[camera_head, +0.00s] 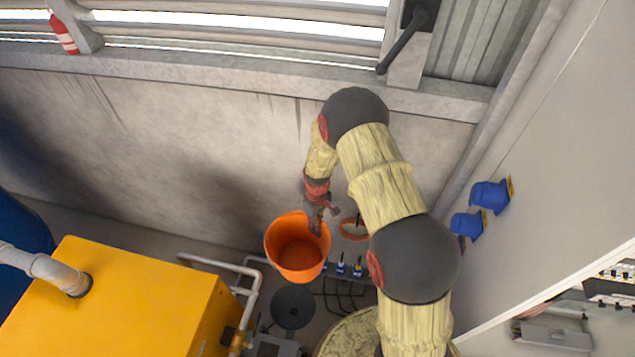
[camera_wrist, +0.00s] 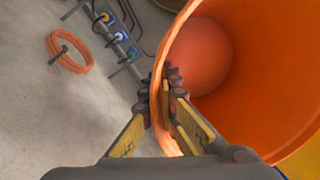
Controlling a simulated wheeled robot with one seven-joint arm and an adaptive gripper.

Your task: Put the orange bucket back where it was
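The orange bucket (camera_head: 287,258) is below the end of my arm in the head view, with its open mouth facing up toward the camera. It also fills the right of the wrist view (camera_wrist: 255,75). My gripper (camera_head: 319,224) is at the right side of its rim. In the wrist view, my gripper's fingers (camera_wrist: 167,88) stand on both sides of the rim, one inside and one outside, closed on the wall. I cannot tell whether the bucket's bottom touches the floor.
An orange coil (camera_head: 354,229) lies on the floor right of the bucket. A socket strip with plugs and cables (camera_head: 342,269) is close by. A yellow machine (camera_head: 130,305) and pale pipe (camera_head: 222,263) stand left. A black disc (camera_head: 292,306) is in front. The wall is behind.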

